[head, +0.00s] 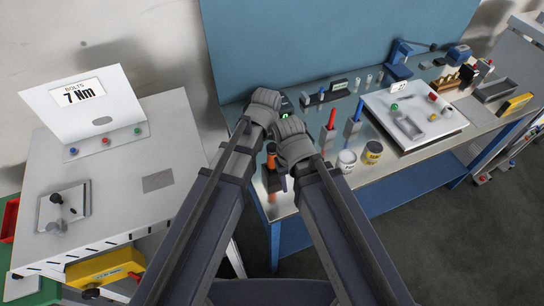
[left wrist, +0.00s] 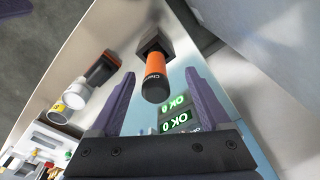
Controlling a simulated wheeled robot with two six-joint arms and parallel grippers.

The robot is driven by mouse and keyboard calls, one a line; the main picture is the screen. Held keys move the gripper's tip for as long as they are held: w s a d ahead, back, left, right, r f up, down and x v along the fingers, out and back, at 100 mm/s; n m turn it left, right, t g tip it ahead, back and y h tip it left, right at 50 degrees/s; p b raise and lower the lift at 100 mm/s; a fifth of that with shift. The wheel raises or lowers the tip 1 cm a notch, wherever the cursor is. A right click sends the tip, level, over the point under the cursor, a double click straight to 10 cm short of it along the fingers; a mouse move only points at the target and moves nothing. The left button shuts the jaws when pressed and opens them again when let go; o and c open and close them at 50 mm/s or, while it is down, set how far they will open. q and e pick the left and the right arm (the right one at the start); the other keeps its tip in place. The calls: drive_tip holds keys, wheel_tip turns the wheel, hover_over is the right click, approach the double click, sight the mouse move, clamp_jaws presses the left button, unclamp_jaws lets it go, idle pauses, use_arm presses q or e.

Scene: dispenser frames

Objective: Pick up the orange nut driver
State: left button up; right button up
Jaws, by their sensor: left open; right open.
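The orange nut driver (left wrist: 153,66) shows in the left wrist view with an orange handle and a black end, standing in a dark holder. In the head view its orange part (head: 271,160) shows just below my grippers, partly hidden by them. My left gripper (left wrist: 160,74) is open, with one finger on each side of the driver in the picture; I cannot tell whether the driver lies between them in depth. In the head view my left gripper (head: 263,106) is at the bench's left end. My right gripper (head: 293,140) is close beside it; its fingertips are hidden.
A red driver (head: 331,119) and a blue driver (head: 357,110) stand in holders to the right. A white can (head: 346,160) and a dark can (head: 373,153) are at the bench's front edge. Lit OK displays (left wrist: 176,112) are near the left gripper. A grey cabinet (head: 185,140) stands left.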

sight(272, 155)
use_arm(q)
drive_tip(key=shift+w+d+r, duration=0.2)
drive_tip(key=shift+w+r, duration=0.05)
drive_tip(key=shift+w, duration=0.25)
drive_tip(key=shift+w+d+r, duration=0.15)
drive_tip(key=shift+w+r, duration=0.1)
drive_tip(key=shift+w, duration=0.2)
drive_tip(key=shift+f+b, duration=0.85)
drive_tip(key=shift+f, duration=0.1)
drive_tip(key=f+b, duration=0.4)
drive_tip(key=w+f+b, duration=0.1)
drive_tip(key=f+b, duration=0.1)
drive_tip(key=shift+d, duration=0.35)
use_arm(e)
wheel_tip(272, 155, down, 7)
drive_tip(key=shift+r, duration=0.1)
use_arm(q)
clamp_jaws()
